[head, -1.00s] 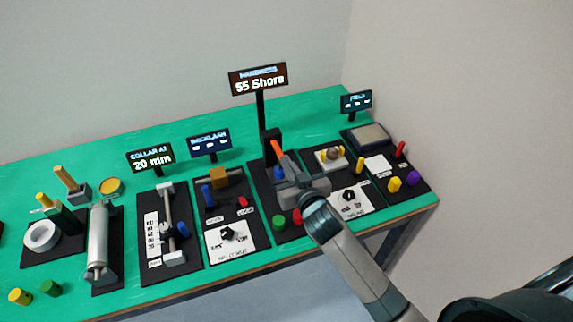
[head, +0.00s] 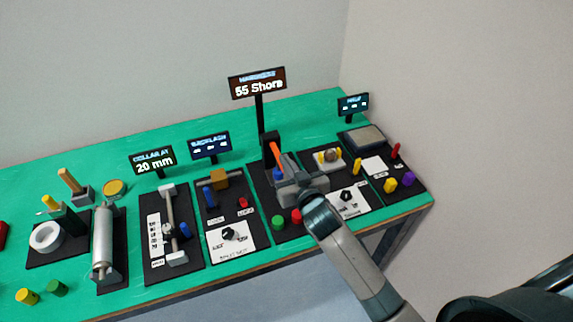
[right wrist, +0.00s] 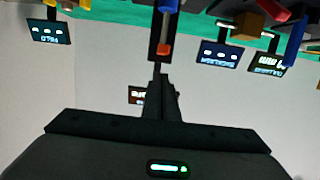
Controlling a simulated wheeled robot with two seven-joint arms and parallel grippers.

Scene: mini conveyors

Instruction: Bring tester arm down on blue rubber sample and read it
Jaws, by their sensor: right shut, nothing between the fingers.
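The tester is a black stand with an orange arm (head: 276,151) and a raised display (head: 258,84) reading 55 Shore. The blue sample (head: 278,174) shows just left of my right gripper (head: 286,168); whether the arm touches it is hidden. A green sample (head: 278,222) and a red sample (head: 296,216) stand on the tester's black base in front. My right gripper is shut and empty, close beside the orange arm. In the right wrist view its closed fingers (right wrist: 160,75) point at a dark bar with an orange-red end (right wrist: 163,48). My left gripper is out of view.
Left of the tester are a backlash station with a dial (head: 230,235) and a collar station with a 20 mm display (head: 153,160). On the right are another dial panel (head: 346,199) and a station with coloured pegs (head: 390,186). Neighbouring stations stand close together.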

